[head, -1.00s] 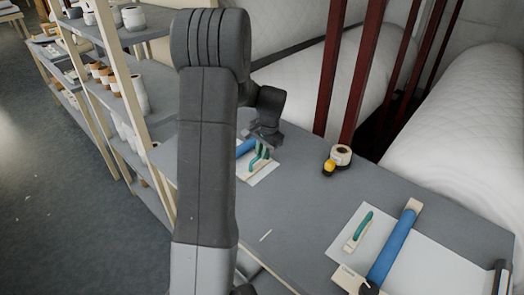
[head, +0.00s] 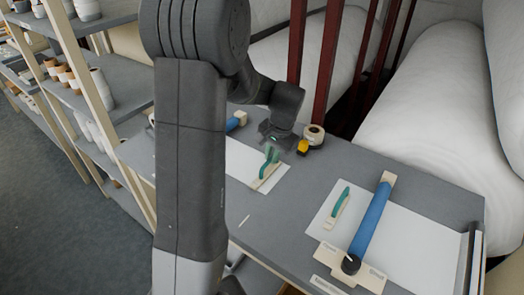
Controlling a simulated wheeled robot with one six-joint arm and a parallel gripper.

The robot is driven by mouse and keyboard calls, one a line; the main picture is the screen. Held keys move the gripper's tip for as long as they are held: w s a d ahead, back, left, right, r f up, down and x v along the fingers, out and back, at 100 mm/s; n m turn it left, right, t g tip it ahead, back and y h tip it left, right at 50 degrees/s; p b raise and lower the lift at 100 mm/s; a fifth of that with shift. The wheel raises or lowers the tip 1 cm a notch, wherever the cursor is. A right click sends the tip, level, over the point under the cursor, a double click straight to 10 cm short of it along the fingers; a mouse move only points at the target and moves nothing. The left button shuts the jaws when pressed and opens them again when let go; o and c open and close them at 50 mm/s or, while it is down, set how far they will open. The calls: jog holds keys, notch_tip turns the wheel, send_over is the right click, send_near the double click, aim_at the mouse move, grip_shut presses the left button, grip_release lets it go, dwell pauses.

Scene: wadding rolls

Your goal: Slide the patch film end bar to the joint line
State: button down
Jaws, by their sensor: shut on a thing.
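The patch film end bar (head: 264,177) is a pale strip with a teal upright handle, at the right edge of a white film (head: 238,160) lying on the grey table. My gripper (head: 272,152) is over this bar and shut on its handle; my wrist hides part of the contact. The film's blue roll (head: 237,121) shows only partly, behind my arm. A short pale line (head: 244,220) lies on the table in front of the film. I cannot tell whether it is the joint line.
To the right lies another white sheet (head: 415,245) with a blue roller (head: 369,222) and a second teal-handled bar (head: 340,208). A tape roll (head: 315,136) and a yellow object (head: 303,147) sit close behind my gripper. Red posts (head: 320,65) and large wadding rolls (head: 430,100) stand behind.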

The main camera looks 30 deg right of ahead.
jog(key=shift+s, duration=0.1)
jog(key=c, duration=1.5)
grip_release()
jog(key=shift+s+d, duration=0.15)
jog(key=shift+s, duration=0.05)
jog(key=shift+o, duration=0.2)
jog(key=shift+w, duration=0.1)
notch_tip(320, 180, up, 14)
jog(key=s+d+b, duration=0.1)
jog(key=s, duration=0.1)
jog(key=shift+s+f, duration=0.2)
jog(key=shift+s, duration=0.05)
jog(key=w+f, duration=0.1)
jog(key=f, duration=0.8)
jog(key=w+a+f+p, duration=0.1)
jog(key=f, duration=0.3)
jog(key=shift+w+a+f, duration=0.1)
jog(key=shift+w+f, duration=0.2)
jog(key=shift+f, duration=0.05)
jog(key=shift+w+a, duration=0.2)
jog(key=shift+w, duration=0.35)
jog(key=shift+r, duration=0.1)
